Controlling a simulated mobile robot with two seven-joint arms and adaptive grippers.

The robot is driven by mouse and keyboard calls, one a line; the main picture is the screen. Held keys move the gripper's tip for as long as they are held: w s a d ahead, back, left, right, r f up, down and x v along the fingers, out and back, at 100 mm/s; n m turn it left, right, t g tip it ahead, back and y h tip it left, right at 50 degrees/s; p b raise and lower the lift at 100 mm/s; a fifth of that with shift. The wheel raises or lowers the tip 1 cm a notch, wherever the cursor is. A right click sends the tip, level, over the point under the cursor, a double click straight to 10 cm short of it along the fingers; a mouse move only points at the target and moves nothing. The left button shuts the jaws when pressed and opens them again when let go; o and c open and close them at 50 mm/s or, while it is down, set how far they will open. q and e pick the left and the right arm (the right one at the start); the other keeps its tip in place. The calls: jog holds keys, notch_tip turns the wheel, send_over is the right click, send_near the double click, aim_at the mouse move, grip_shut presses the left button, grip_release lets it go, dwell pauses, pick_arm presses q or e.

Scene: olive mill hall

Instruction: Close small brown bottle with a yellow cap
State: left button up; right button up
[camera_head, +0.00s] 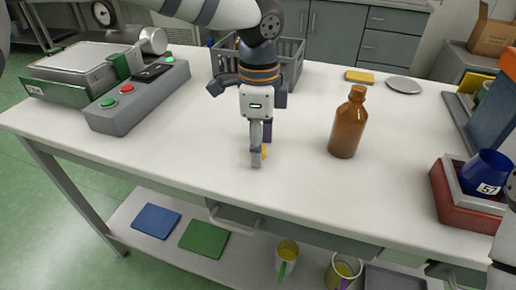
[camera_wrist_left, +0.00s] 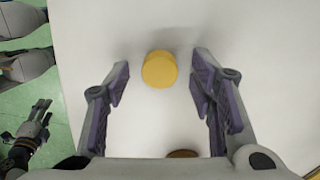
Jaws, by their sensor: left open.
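The brown bottle (camera_head: 347,128) stands upright on the white table, right of my left gripper, with no cap on its neck. The yellow cap (camera_wrist_left: 160,69) lies on the table. In the head view the cap (camera_head: 264,151) is mostly hidden behind the fingers. My left gripper (camera_head: 258,161) points down over it. In the left wrist view its open fingers (camera_wrist_left: 160,85) stand to either side of the cap, with gaps on both sides. A brown round edge, likely the bottle (camera_wrist_left: 182,154), shows at the bottom there. My right gripper (camera_head: 455,272) is partly visible at the lower right.
A grey crate (camera_head: 290,68) stands behind my left gripper. A grey button box (camera_head: 140,98) is at left. A yellow sponge (camera_head: 359,76) and grey dish (camera_head: 403,86) lie behind the bottle. A blue cup (camera_head: 486,172) sits on a box at right. The table around the bottle is clear.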

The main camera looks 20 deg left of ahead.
pick_arm(q)
jog(key=c, duration=0.8)
jog(key=shift+r, duration=0.5)
jog(key=r, duration=0.3)
jog(key=shift+s+d, duration=0.1)
jog(key=shift+s, duration=0.15)
jog(key=s+d+r, duration=0.1)
jog(key=s+r, duration=0.2)
jog(key=s, duration=0.1)
jog(key=s+d+r+p, duration=0.1)
jog(key=s+d+r, duration=0.1)
jog(key=s+r, duration=0.1)
jog(key=s+d+r, duration=0.2)
jog(key=s+r, duration=0.1)
jog(key=s, duration=0.2)
jog(key=shift+s+d, duration=0.2)
pick_arm(e)
jog(key=shift+w+r+t, duration=0.4)
jog(key=shift+w+r, duration=0.45)
jog(key=shift+w, duration=0.1)
jog(key=shift+o, duration=0.4)
